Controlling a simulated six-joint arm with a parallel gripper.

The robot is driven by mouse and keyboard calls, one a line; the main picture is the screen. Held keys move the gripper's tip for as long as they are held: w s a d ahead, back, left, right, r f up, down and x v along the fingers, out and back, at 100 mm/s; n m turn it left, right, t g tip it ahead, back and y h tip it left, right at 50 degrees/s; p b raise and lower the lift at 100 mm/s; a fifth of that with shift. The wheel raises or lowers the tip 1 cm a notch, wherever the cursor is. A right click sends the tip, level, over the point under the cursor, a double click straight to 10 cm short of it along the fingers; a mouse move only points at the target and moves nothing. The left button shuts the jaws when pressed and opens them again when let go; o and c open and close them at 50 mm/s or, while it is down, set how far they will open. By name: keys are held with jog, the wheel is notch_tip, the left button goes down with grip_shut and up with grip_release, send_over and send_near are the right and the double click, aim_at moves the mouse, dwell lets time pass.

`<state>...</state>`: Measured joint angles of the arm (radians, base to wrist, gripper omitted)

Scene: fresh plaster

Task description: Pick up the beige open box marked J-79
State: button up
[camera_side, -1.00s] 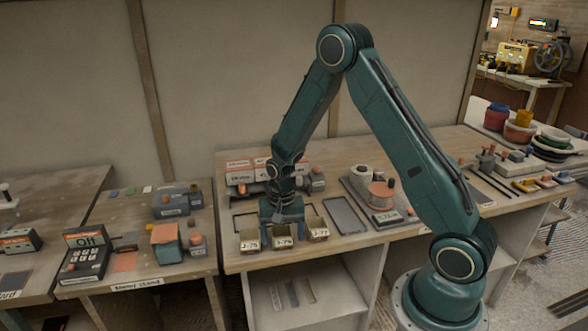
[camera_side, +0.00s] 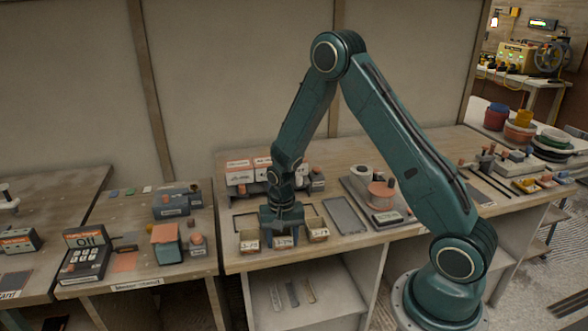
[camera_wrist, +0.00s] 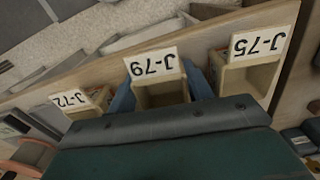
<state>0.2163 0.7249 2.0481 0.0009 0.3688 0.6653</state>
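The beige open box marked J-79 (camera_wrist: 160,90) stands in the middle of a row of three beige boxes, its label readable upside down in the wrist view. In the side view the box (camera_side: 283,244) is at the bench's front, partly hidden by my gripper (camera_side: 283,234). My gripper is lowered over it, with its blue fingers on the left and right of the box. The gripper is open around the box; any contact is hard to make out.
The box marked J-75 (camera_wrist: 248,75) and the box marked J-72 (camera_wrist: 88,103) stand close on either side. Grey and orange items (camera_side: 240,172) sit behind. An empty dark tray (camera_side: 344,214) lies to the right. The bench's front edge is close.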

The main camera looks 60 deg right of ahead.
jog(key=shift+r, duration=0.15)
notch_tip(320, 180, up, 20)
dwell(1.0)
jog(key=shift+f, duration=0.2)
